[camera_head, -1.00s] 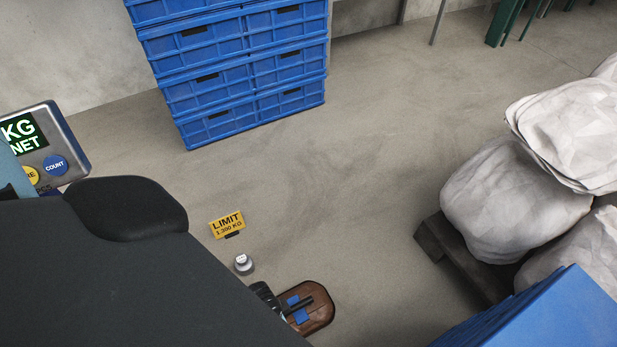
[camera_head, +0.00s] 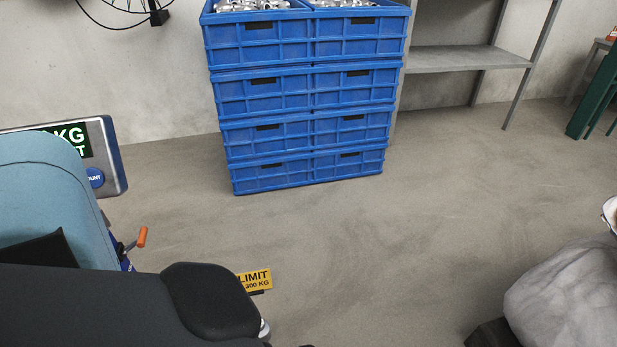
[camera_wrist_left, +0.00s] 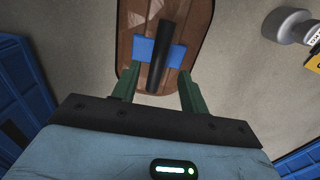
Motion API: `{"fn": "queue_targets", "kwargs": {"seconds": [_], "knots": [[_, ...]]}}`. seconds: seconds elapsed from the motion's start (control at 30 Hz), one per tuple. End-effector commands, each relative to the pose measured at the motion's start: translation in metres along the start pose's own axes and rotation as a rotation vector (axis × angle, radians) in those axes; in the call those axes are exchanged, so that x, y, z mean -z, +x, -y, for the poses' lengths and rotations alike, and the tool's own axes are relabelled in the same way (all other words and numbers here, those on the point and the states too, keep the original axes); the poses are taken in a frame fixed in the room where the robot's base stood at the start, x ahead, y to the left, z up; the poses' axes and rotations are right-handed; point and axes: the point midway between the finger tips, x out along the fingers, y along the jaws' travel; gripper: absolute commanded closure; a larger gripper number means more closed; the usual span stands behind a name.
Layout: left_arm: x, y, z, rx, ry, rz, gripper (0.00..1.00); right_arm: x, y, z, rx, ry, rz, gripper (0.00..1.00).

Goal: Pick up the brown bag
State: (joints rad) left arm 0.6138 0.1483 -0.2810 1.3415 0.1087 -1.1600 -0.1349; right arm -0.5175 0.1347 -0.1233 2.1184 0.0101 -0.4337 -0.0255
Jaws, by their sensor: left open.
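The brown bag (camera_wrist_left: 203,22) shows at the top of the left wrist view, with rounded corners, a black bar like a handle (camera_wrist_left: 160,45) along its middle and blue patches either side of the bar. My left gripper (camera_wrist_left: 158,74) has two green fingers, open, one on each side of the bar. I cannot tell whether they touch the bag or how far above it they are. My right gripper is in no view.
A stack of blue crates (camera_head: 310,138) stands at the wall, with a grey shelf (camera_head: 470,58) beside it. A scale display (camera_head: 110,160) is at left, a yellow limit sign (camera_head: 256,280) near my arm, and pale sacks (camera_head: 570,295) at right. The floor between is clear.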

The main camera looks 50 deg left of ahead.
Motion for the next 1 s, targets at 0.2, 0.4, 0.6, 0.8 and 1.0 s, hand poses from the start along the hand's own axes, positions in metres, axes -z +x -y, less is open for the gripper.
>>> {"fn": "queue_targets", "kwargs": {"seconds": [0.2, 0.4, 0.6, 0.8, 1.0], "knots": [[0.0, 0.006, 0.0, 0.0, 0.0, -0.001, 0.56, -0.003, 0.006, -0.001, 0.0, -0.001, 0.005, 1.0], [0.0, 0.022, -0.002, -0.001, 0.0, 0.001, 0.56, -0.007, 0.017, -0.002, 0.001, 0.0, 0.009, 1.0], [0.001, 0.048, -0.003, -0.001, 0.0, 0.003, 0.56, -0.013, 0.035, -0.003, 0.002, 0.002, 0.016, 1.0], [0.002, 0.057, -0.002, 0.001, 0.0, -0.001, 0.56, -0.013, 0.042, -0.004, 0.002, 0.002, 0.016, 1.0], [0.002, 0.056, -0.002, 0.001, 0.0, -0.002, 0.61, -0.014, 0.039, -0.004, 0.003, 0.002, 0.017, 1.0]]}}
